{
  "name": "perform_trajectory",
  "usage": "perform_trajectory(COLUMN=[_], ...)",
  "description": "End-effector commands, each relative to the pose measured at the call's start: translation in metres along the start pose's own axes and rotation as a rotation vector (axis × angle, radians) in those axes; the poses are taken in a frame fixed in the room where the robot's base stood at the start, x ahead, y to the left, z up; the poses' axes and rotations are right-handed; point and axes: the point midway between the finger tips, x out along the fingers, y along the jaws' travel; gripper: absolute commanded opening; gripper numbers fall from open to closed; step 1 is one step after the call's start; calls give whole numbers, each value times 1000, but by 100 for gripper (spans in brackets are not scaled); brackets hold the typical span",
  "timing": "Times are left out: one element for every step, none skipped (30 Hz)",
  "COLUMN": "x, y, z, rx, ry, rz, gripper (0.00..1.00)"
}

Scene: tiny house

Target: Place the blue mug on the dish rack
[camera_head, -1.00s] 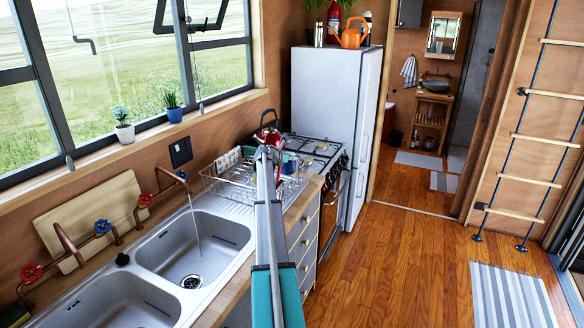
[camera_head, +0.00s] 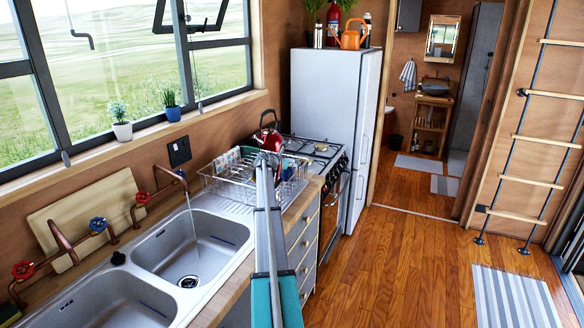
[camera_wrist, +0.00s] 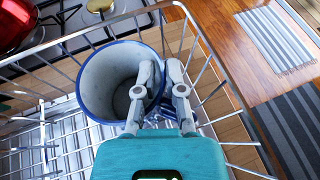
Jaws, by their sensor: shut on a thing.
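The blue mug (camera_wrist: 108,82) shows in the wrist view, its open mouth towards the camera, with a blue rim and outside and a pale grey inside. My gripper (camera_wrist: 160,80) is shut on the mug's right side, where its handle seems to be. The mug is within the outline of the wire dish rack (camera_wrist: 222,80); I cannot tell whether it rests on the rack's bottom.
A red kettle (camera_head: 268,137) stands on the stove (camera_head: 318,150) behind the rack. Other dishes (camera_head: 228,160) stand in the rack's left part. A double sink (camera_head: 190,247) with running water lies nearer. The wooden floor (camera_head: 410,265) at right is open.

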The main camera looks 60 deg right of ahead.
Motion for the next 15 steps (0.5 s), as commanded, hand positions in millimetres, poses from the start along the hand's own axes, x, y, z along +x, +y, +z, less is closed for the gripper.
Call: perform_trajectory(x=[0,0,0,0,0,0,0,1,1,0,0,0,0,0,0], y=[0,0,0,0,0,0,0,0,0,0,0,0,0,0,0], z=[0,0,0,0,0,-1,-2,-3,-3,-2,-2,-2,-2,-2,-2], rx=[0,0,0,0,0,0,0,0,0,0,0,0,0,0,0], ry=[-1,-1,-1,-1,-1,-1,-1,-1,0,0,0,0,0,0,0], rz=[0,0,1,1,1,1,1,1,1,1,1,1,1,1,1], gripper=[0,0,0,0,0,0,0,0,15,20,26,33,39,44,47])
